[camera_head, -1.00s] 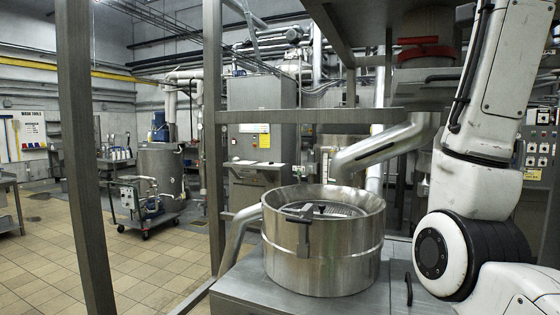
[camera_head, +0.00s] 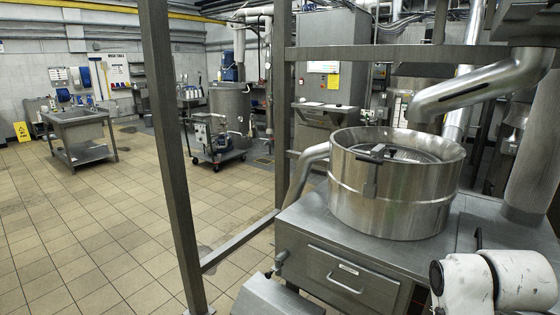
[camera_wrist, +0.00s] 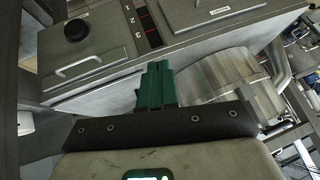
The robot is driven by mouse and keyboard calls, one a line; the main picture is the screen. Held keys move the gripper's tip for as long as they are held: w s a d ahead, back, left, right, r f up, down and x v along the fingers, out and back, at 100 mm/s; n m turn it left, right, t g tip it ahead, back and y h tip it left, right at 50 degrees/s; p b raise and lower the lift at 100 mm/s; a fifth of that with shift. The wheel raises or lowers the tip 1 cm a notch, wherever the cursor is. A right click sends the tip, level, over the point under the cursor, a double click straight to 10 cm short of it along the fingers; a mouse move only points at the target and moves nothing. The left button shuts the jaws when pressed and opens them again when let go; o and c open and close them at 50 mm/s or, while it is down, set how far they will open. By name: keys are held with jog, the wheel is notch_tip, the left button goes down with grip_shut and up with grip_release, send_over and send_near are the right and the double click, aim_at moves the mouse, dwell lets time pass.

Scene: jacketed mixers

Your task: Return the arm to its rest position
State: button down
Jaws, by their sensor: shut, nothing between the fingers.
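My gripper (camera_wrist: 156,84) shows in the wrist view, its green fingers together with nothing between them. It is in front of a steel cabinet with drawers and the round steel vessel (camera_wrist: 222,77), apart from both as far as I can tell. In the head view part of my white arm (camera_head: 490,283) shows at the lower right, low beside the cabinet. The gripper is out of the head view. The round steel vessel (camera_head: 396,205) stands on the cabinet (camera_head: 300,225).
A steel frame post (camera_head: 172,150) stands at the left of the cabinet. A wheeled pump cart (camera_head: 215,145) and a steel sink table (camera_head: 78,135) stand farther back. A yellow floor sign (camera_head: 22,131) is at the far left. The tiled floor between is clear.

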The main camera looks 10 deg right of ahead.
jog(key=s+a+f+n+g+y, duration=0.1)
jog(key=s+a+f+n, duration=0.15)
jog(key=s+f, duration=0.45)
jog(key=s+a+f+n+g+y, duration=0.1)
jog(key=s+a+f+n+g, duration=0.1)
jog(key=s+a+f, duration=0.5)
jog(key=s+a+f+n+g, duration=0.1)
jog(key=s+f+n, duration=0.1)
jog(key=s+f, duration=0.3)
jog(key=s+a+f+n+g, duration=0.1)
jog(key=s+f, duration=0.4)
jog(key=s, duration=0.5)
jog(key=shift+s+a+n+g+y, duration=0.3)
jog(key=shift+n+g, duration=0.1)
jog(key=shift+n, duration=0.15)
jog(key=shift+d+f, duration=0.1)
